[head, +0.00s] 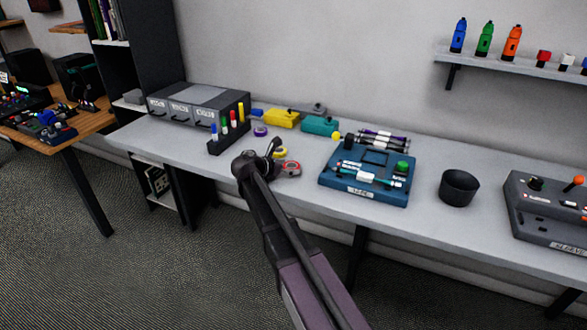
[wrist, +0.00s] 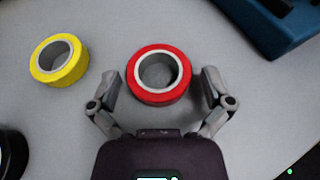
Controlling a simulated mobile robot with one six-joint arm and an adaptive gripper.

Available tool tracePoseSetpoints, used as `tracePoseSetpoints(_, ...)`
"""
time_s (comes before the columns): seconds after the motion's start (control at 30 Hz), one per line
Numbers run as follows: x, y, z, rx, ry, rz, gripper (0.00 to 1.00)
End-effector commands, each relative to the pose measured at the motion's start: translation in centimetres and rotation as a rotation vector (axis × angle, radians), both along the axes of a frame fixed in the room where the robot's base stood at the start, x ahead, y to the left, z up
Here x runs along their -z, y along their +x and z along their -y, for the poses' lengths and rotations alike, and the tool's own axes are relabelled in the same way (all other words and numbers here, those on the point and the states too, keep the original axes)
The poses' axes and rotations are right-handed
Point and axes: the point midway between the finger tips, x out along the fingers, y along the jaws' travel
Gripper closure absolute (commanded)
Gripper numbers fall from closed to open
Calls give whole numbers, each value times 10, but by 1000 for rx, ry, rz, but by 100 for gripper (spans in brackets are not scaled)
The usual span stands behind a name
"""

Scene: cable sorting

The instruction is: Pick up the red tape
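The red tape (wrist: 159,76) is a roll with a pale inner ring, lying flat on the grey table. In the wrist view it sits between and slightly beyond the fingers of my gripper (wrist: 160,84), which are spread open. No contact with the roll is clear.
A yellow tape roll (wrist: 59,59) lies left of the red one in the wrist view. A purple roll (head: 260,131) and a marker holder (head: 229,135) stand to the left.

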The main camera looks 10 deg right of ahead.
Motion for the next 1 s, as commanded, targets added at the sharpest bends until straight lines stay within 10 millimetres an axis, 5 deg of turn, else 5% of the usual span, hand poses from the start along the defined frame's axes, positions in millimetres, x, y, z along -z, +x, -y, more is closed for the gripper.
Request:
tracePoseSetpoints(0.03, 0, 0, 0, 0, 0, 0, 15)
tracePoseSetpoints(0.2, 0, 0, 0, 0, 0, 0, 64)
tracePoseSetpoints(1.0, -20, 0, 0, 0, 0, 0, 65)
